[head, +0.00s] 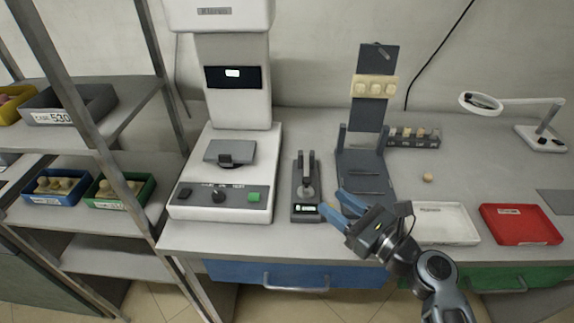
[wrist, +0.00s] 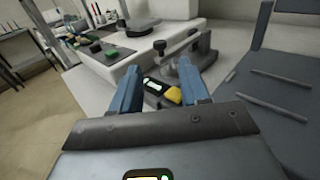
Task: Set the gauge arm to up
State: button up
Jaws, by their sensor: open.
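The gauge (head: 298,212) is a small dark grey device on the bench, with a lit display at its front and an upright at its back. Its arm (head: 308,180) shows as a lighter grey piece by the upright; I cannot tell its exact setting. In the wrist view the gauge (wrist: 202,48) is ahead, with a black knob (wrist: 159,45) on its arm and a yellow part beside the display. My gripper (head: 335,203) is open and empty, with blue fingers just right of the gauge's front; its fingers also show in the wrist view (wrist: 158,85).
A large white machine (head: 240,195) with a dial and green button stands left of the gauge. A dark stand (head: 368,185) rises behind my gripper. A white tray (head: 447,225), a red tray (head: 520,226) and a small round object (head: 427,177) lie to the right.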

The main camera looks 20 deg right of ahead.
aim_at(307, 179)
jog(key=x, duration=0.9)
jog(key=shift+w+a+r+p, duration=0.1)
jog(key=shift+w+r+p, duration=0.1)
jog(key=shift+p, duration=0.15)
jog(key=shift+c, duration=0.2)
grip_shut()
